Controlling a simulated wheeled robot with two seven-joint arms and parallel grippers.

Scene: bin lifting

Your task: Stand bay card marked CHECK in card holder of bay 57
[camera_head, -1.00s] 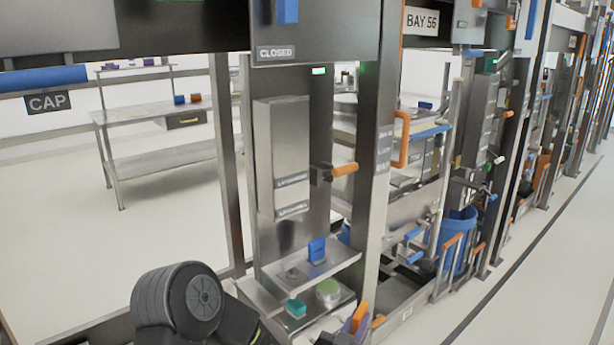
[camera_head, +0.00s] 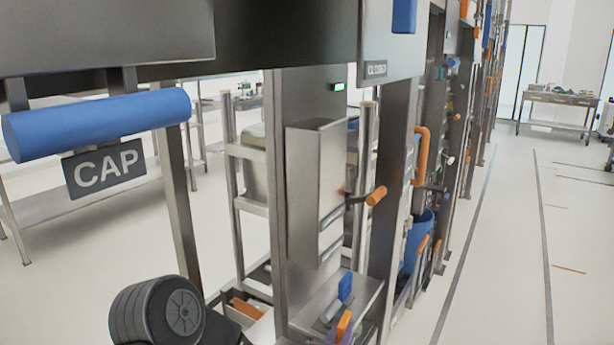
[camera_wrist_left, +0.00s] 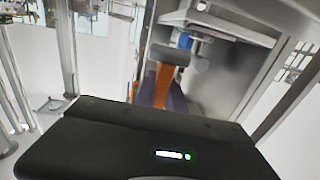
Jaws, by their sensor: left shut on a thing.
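My left gripper (camera_head: 344,324), with orange and purple finger parts, is low in the head view at the front of a metal shelf. In the left wrist view its fingers (camera_wrist_left: 162,88) reach away from the black gripper body. They are shut on a small grey piece (camera_wrist_left: 168,53), seen nearly edge-on; no lettering on it is readable, so I cannot tell whether it is the CHECK card. A blue upright piece (camera_head: 345,287) stands on the shelf just behind the gripper. No bay 57 number or card holder can be made out. My right gripper is out of view.
A steel post and a tall metal box (camera_head: 316,190) rise above the shelf (camera_head: 367,302). An orange-ended lever (camera_head: 376,196) sticks out beside the box. A blue roll (camera_head: 98,122) with a CAP sign (camera_head: 104,168) hangs at left. The aisle floor (camera_head: 500,255) at right is clear.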

